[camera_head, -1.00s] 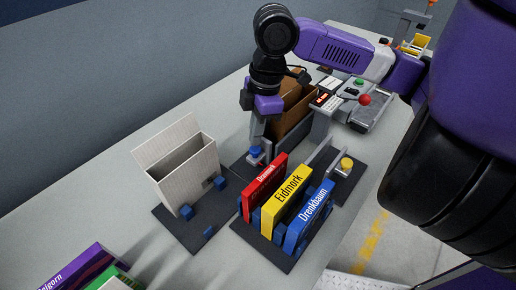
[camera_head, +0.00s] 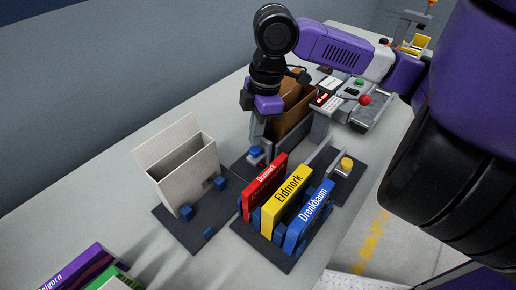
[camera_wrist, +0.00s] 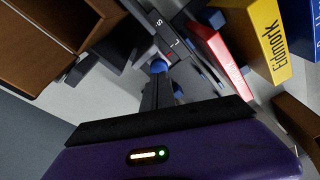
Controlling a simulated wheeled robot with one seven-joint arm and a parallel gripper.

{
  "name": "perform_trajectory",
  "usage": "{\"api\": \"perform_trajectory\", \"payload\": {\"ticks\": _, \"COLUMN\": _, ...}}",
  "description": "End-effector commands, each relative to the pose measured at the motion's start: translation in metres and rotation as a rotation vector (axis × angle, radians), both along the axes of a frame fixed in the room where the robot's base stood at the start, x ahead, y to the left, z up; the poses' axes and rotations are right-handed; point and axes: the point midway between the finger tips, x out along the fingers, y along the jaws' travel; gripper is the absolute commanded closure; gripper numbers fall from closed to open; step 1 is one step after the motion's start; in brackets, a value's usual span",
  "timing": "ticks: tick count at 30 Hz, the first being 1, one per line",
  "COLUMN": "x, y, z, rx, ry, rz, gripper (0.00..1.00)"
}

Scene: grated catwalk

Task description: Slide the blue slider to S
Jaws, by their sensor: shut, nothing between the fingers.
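The blue slider (camera_head: 257,151) is a small blue knob on a grey unit on a dark base plate, left of the cardboard box in the head view. In the wrist view the blue slider (camera_wrist: 159,66) shows just beyond my fingertips. A dark scale strip (camera_wrist: 165,34) with the letters S and L lies beyond it; the knob is nearer the L. My gripper (camera_head: 258,138) points down right at the slider, shut with nothing between its fingers. It also shows in the wrist view (camera_wrist: 161,82). I cannot tell whether the fingers touch the knob.
Red (camera_head: 264,182), yellow (camera_head: 286,204) and blue (camera_head: 312,218) boxes stand in a rack close in front. A brown cardboard box (camera_head: 290,120) is right behind my gripper. A white open box (camera_head: 180,165) stands left. A yellow button (camera_head: 346,163) is at right.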

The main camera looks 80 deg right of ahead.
Motion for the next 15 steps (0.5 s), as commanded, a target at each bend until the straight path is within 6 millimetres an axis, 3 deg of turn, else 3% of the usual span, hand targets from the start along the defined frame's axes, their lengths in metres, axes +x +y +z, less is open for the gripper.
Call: {"api": "perform_trajectory", "payload": {"ticks": 15, "x": 0.0001, "y": 0.0000, "z": -0.0032, "rx": 0.000, "ry": 0.000, "rz": 0.000, "gripper": 1.00}}
